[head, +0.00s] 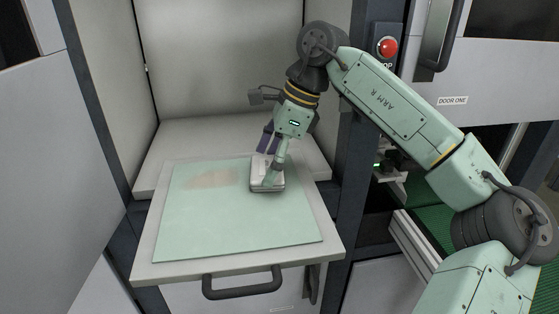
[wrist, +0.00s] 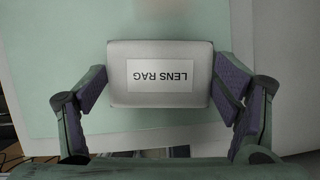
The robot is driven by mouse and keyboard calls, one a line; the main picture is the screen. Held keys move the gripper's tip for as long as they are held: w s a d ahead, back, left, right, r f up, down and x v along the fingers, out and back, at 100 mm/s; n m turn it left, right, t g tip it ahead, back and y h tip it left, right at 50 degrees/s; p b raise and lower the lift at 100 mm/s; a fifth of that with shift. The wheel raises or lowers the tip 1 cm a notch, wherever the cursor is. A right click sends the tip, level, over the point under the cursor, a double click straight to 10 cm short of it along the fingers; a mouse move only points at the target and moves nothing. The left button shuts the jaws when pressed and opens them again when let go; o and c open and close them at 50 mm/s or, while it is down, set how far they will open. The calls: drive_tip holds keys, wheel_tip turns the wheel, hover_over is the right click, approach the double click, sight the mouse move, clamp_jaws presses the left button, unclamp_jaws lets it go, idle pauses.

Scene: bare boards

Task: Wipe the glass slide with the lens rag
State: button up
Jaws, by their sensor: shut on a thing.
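The glass slide (head: 225,228) is a pale green square sheet lying flat on a pulled-out white shelf. A faint brownish smudge (head: 208,179) shows on its far left part. The lens rag (head: 267,184) is a white padded block at the slide's right side; its label reads "LENS RAG" upside down in the wrist view (wrist: 160,98). My gripper (head: 270,170) is shut on the rag, with purple-padded fingers on its two sides. The rag appears to rest on the slide, though its underside is hidden. The glass also shows in the wrist view (wrist: 60,60).
The white shelf (head: 146,268) has a dark handle (head: 242,285) at its front and sits in an open cabinet bay. Dark posts (head: 352,170) frame the bay. A red stop button (head: 387,46) is on the right post.

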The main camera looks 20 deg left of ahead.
drive_tip(key=shift+s+a+r, duration=0.1)
drive_tip(key=shift+s+a, duration=0.7)
drive_tip(key=shift+a, duration=0.35)
drive_tip(key=shift+s+a+f, duration=0.1)
drive_tip(key=shift+s+a, duration=0.7)
drive_tip(key=shift+a, duration=0.4)
drive_tip(key=shift+s+a+r, duration=0.1)
drive_tip(key=shift+s+a, duration=0.7)
drive_tip(key=shift+a, duration=0.35)
drive_tip(key=shift+s+a, duration=0.5)
drive_tip(key=shift+a, duration=0.25)
drive_tip(key=shift+s+a, duration=0.5)
drive_tip(key=shift+a, duration=0.25)
drive_tip(key=shift+s+a, duration=0.55)
drive_tip(key=shift+a, duration=0.25)
drive_tip(key=shift+s+a, duration=0.5)
drive_tip(key=shift+a, duration=0.3)
drive_tip(key=shift+w+d+f, duration=0.1)
drive_tip(key=shift+w+d, duration=1.65)
drive_tip(key=shift+d, duration=0.85)
drive_tip(key=shift+w+d+f, duration=0.1)
drive_tip(key=shift+w+d, duration=1.65)
drive_tip(key=shift+d, duration=0.9)
drive_tip(key=shift+w+d, duration=1.75)
drive_tip(key=shift+d, duration=0.85)
drive_tip(key=shift+r, duration=0.1)
drive_tip(key=shift+a+r, duration=0.1)
drive_tip(key=shift+r, duration=2.9)
drive_tip(key=shift+r, duration=1.5)
